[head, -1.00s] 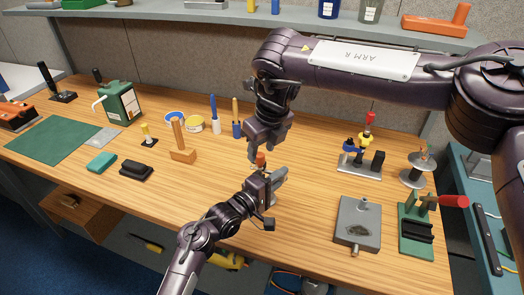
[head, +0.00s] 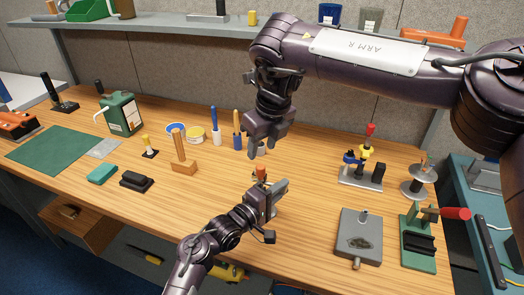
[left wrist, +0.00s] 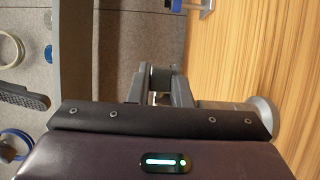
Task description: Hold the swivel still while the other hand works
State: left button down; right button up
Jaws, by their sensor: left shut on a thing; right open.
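A small upright part with an orange-red top (head: 261,173), which I take to be the swivel, stands at the middle of the bench. My left gripper (head: 267,189) is shut on it low down, and its jaws hide most of the body. In the left wrist view, a round grey base (left wrist: 263,110) shows beyond the dark fingers; the grip itself is mostly hidden. My right gripper (head: 262,143) is open and empty, pointing down, above and apart from the orange-red top in the head view.
To the right are a grey plate with a fitting (head: 359,235), a green fixture with a red handle (head: 418,240) and a grey stand with coloured parts (head: 361,173). A wooden block tool (head: 183,167) and dark pad (head: 136,181) lie left.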

pick_arm(q)
jog(key=c, duration=1.3)
grip_release()
jog(key=shift+o, duration=0.2)
jog(key=shift+s+a, duration=0.1)
jog(key=v, duration=1.1)
jog(key=shift+s+a, duration=0.25)
jog(key=shift+s, duration=0.05)
